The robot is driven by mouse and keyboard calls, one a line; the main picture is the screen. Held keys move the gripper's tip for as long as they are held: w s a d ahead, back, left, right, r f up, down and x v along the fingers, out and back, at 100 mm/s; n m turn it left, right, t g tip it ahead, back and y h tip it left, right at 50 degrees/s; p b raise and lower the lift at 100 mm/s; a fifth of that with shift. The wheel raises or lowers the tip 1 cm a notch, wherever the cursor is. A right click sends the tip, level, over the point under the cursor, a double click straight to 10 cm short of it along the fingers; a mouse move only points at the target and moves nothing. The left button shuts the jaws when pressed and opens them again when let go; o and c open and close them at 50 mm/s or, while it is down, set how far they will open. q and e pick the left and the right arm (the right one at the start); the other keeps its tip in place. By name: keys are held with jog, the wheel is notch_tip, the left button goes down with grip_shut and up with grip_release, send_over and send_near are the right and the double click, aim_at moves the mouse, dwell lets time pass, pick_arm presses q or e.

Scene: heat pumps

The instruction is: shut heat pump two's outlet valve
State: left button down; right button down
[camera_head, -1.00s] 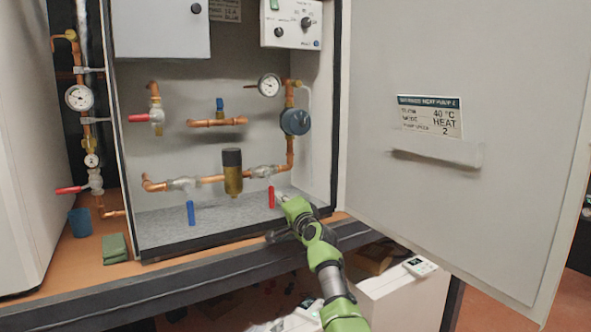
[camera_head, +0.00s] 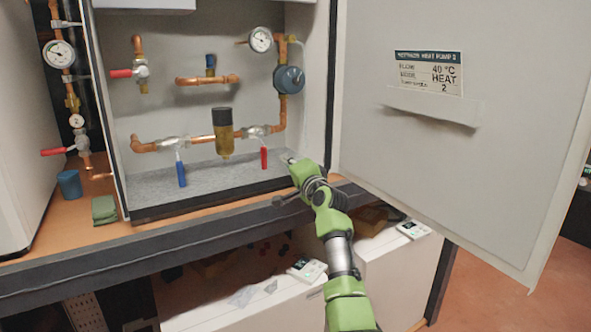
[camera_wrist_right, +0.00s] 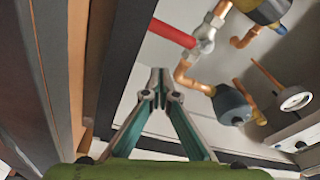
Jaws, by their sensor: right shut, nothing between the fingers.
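The open cabinet's door label (camera_head: 429,73) reads heat pump 2. Inside, a valve with a red handle (camera_head: 264,158) hangs straight down from the lower copper pipe at right. The red handle also shows in the wrist view (camera_wrist_right: 173,33), beyond my fingertips and apart from them. A blue-handled valve (camera_head: 181,173) hangs down further left. Another red handle (camera_head: 121,73) lies horizontal at upper left. My right gripper (camera_head: 290,158) is at the cabinet's front, just right of the hanging red handle. Its fingers are shut and empty (camera_wrist_right: 160,73). My left gripper is out of view.
The open door (camera_head: 440,170) stands to the right of my arm. A brass filter (camera_head: 223,140) hangs between the lower valves. The cabinet's front sill (camera_head: 220,198) runs below them.

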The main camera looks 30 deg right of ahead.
jog(key=s, duration=0.3)
jog(key=s+b, duration=0.1)
jog(key=shift+s+d+f, duration=0.15)
jog(key=shift+d+f, duration=0.15)
jog(key=shift+d, duration=0.05)
jog(key=shift+s+a+r, duration=0.15)
jog(key=shift+s+a, duration=0.1)
jog(key=shift+s, duration=0.25)
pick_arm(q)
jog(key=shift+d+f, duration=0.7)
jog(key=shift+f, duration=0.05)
pick_arm(e)
jog(key=shift+d, duration=0.1)
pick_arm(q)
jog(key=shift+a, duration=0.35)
